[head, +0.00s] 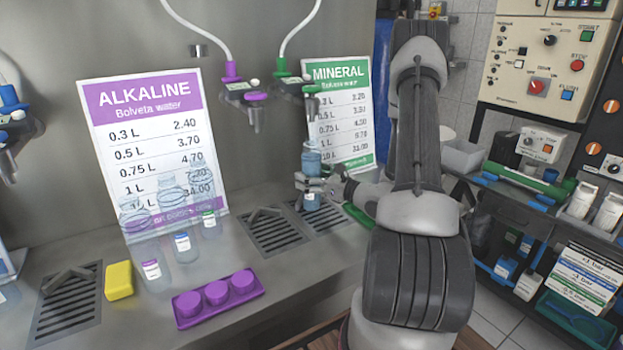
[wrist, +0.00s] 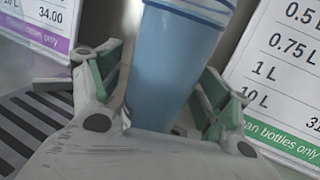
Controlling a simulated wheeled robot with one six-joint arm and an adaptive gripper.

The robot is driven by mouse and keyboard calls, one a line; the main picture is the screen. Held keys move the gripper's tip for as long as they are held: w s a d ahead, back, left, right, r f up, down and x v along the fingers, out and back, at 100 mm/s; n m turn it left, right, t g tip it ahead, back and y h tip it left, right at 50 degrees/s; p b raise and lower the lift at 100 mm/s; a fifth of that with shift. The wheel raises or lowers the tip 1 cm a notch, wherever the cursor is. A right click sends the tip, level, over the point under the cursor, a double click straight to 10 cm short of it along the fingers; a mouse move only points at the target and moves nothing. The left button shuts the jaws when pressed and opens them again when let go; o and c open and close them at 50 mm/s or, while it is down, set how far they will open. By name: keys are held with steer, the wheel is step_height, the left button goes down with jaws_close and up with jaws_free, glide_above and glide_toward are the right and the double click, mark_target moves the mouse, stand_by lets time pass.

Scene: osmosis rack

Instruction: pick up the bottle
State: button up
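The bottle (head: 311,160) is blue and translucent. It stands upright over the right drip grate, in front of the mineral price sign. In the wrist view the blue bottle (wrist: 175,65) fills the space between my fingers, with its lower part hidden by my gripper body. My gripper (head: 311,186) is around the bottle at about its middle height. In the wrist view my gripper (wrist: 164,92) has its left finger right against the bottle's edge. The right finger is very close to it, and I cannot tell whether both press on it.
Several clear bottles (head: 185,247) stand on the counter to the left. A yellow sponge (head: 118,281) and a purple tray (head: 222,310) with purple caps lie near the front. Purple (head: 240,92) and green (head: 296,85) taps hang above the grates. A cluttered shelf rack (head: 530,225) stands at the right.

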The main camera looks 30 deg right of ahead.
steer(key=c, duration=1.4)
